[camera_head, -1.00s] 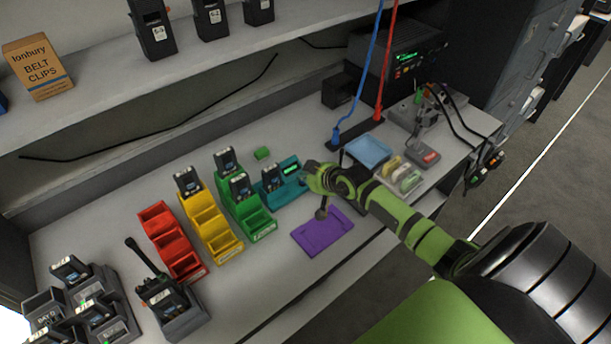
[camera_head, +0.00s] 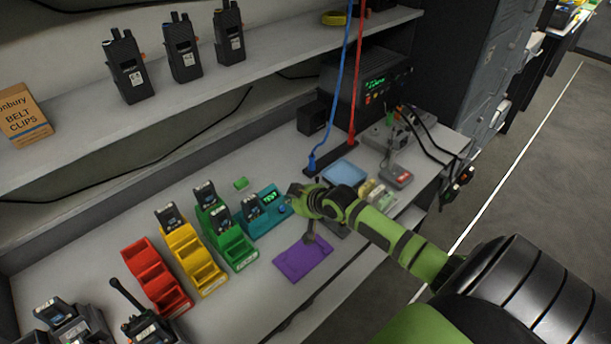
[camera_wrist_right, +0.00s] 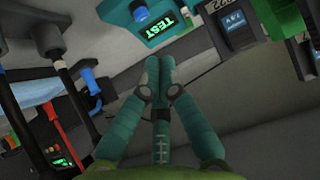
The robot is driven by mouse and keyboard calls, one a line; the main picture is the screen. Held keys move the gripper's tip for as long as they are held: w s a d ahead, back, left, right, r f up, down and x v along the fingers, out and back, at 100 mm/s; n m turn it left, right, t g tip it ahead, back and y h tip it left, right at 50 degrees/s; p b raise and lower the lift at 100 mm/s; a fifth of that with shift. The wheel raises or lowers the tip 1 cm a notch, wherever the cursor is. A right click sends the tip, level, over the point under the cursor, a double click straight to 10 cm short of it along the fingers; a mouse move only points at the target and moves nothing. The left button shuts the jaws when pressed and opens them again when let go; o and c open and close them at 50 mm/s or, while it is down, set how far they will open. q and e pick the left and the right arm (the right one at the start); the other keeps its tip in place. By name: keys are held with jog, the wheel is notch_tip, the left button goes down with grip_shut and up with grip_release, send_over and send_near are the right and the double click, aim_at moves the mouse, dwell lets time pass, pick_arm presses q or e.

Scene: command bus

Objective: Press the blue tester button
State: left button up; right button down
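The teal tester (camera_head: 262,221) stands on the bench, with a small radio in its slot and a lit green display (camera_head: 270,197). In the right wrist view the display reads TEST (camera_wrist_right: 160,25), upside down, and the blue button (camera_wrist_right: 139,10) shows beside it at the top edge. My right gripper (camera_head: 296,192) is just right of the tester in the head view. In the right wrist view its fingers (camera_wrist_right: 159,65) are together, with nothing seen between them. Their tips point towards the tester, with an apparent gap below the button. My left gripper is out of view.
Green (camera_head: 236,250), yellow (camera_head: 208,275) and red (camera_head: 165,290) bins stand left of the tester. A purple mat (camera_head: 300,262) lies in front. A blue tray (camera_head: 345,172) and a power strip (camera_head: 318,166) with blue and red cables lie behind my right arm.

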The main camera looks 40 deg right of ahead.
jog(key=v, duration=0.7)
jog(key=shift+w+r+b, duration=0.15)
jog(key=shift+b, duration=0.15)
dwell(0.4)
